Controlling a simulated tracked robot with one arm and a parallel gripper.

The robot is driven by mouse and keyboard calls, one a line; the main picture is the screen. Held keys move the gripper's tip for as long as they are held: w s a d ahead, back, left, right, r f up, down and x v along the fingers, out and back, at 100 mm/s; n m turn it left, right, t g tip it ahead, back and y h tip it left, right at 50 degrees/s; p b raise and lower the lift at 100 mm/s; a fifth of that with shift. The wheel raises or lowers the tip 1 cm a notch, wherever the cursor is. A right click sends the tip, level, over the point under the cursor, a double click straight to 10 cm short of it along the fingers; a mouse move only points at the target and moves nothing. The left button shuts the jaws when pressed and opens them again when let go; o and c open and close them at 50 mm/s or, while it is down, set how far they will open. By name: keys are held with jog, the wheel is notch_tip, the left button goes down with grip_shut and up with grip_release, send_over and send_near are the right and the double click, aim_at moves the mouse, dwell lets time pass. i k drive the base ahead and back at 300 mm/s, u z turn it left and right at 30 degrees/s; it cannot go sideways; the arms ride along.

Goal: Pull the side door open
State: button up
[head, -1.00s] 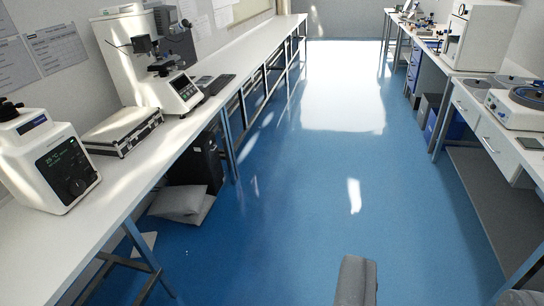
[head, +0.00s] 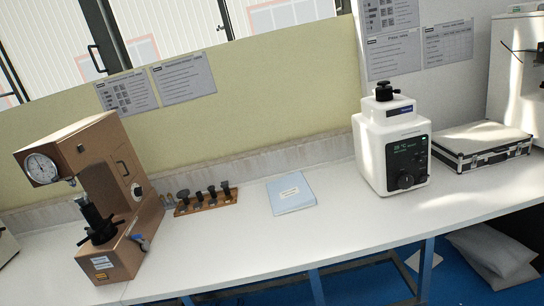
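A brown hardness tester (head: 117,180) with a round dial gauge (head: 41,168) stands on the white bench at the left of the head view. A dark spindle with a cross-shaped handwheel (head: 98,225) sits under the tester's head. My gripper is not in view.
The white bench top (head: 350,228) has a wooden rack of dark parts (head: 206,201), a pale blue booklet (head: 292,193), a white device with a screen (head: 392,147) and a silver case (head: 480,146). Windows with dark frames are behind. Grey bags (head: 492,252) lie on the blue floor.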

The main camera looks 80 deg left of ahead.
aim_at(128, 163)
jog(key=u, duration=0.2)
jog(key=i, duration=0.1)
jog(key=u, duration=3.2)
jog(key=i, duration=1)
jog(key=z, duration=0.15)
jog(key=k, duration=0.3)
jog(key=z, duration=0.25)
jog(key=i, duration=1)
jog(key=z, duration=0.2)
